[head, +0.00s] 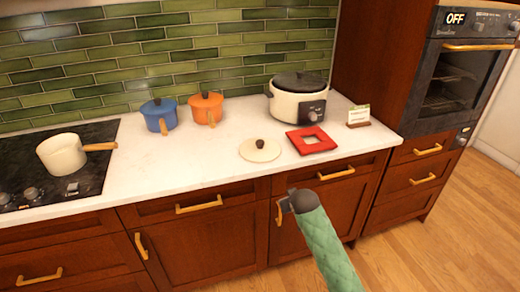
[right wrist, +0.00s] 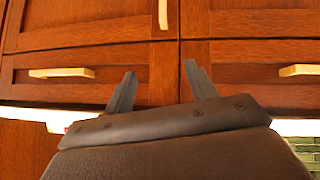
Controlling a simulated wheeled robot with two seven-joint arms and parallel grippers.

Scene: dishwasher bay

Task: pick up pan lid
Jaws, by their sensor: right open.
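The pan lid (head: 260,152) is a round cream disc with a dark knob. It lies flat on the white counter, left of a red square mat, in the head view. My right gripper (head: 285,203) is in front of the counter, below and slightly right of the lid, and apart from it. In the right wrist view its two dark fingers (right wrist: 158,86) are spread with nothing between them, in front of wooden cabinet fronts. The lid is not seen in that view. My left gripper is not in view.
The red square mat (head: 311,140) lies right of the lid. A cream cooker (head: 298,105), an orange pot (head: 206,108) and a blue pot (head: 159,115) stand behind. A cream saucepan (head: 62,155) is on the stove. The counter (head: 185,163) left of the lid is clear.

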